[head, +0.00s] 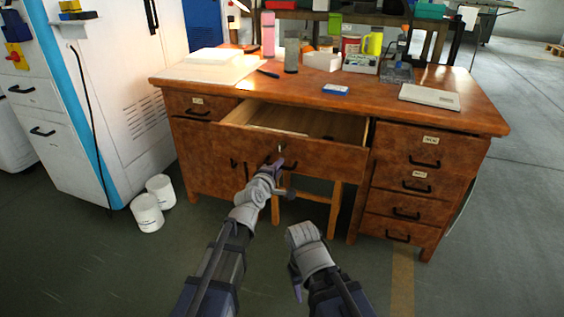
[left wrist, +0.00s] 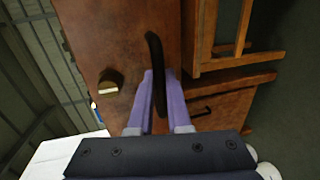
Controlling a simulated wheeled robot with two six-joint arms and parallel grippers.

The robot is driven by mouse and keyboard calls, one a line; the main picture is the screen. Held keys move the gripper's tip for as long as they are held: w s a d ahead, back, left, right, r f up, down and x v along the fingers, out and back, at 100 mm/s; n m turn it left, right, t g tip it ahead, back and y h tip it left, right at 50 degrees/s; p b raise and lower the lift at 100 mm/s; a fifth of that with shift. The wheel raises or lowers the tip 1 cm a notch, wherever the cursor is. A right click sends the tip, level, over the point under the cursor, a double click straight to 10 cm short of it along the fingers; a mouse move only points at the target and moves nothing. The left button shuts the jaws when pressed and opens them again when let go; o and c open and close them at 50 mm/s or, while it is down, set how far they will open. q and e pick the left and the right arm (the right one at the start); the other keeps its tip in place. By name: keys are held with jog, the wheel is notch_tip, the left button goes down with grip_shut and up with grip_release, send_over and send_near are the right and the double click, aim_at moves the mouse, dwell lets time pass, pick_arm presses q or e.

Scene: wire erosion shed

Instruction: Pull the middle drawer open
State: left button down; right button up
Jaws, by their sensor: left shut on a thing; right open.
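The wooden desk's middle drawer (head: 310,150) is pulled partway out, and its pale inside shows behind the brown front. My left gripper (head: 277,165) is at the drawer's front. In the left wrist view the purple fingers (left wrist: 160,102) are shut on the black drawer handle (left wrist: 154,48), one on each side of it. In the head view the gripper hides most of this handle.
Closed drawers (head: 415,185) stand on the right, and a stool (head: 306,195) stands under the middle drawer. White buckets (head: 147,213) are on the floor at left.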

pick_arm(q)
jog(key=shift+f+v, duration=0.25)
jog(key=shift+v, duration=0.9)
jog(key=shift+s, duration=0.1)
jog(key=c, duration=1.2)
grip_release()
jog(key=shift+o, duration=0.2)
jog(key=shift+s, duration=0.1)
jog(key=p+v, duration=0.1)
jog(key=v, duration=0.6)
jog(key=shift+s+p, duration=0.3)
jog(key=shift+a, duration=0.1)
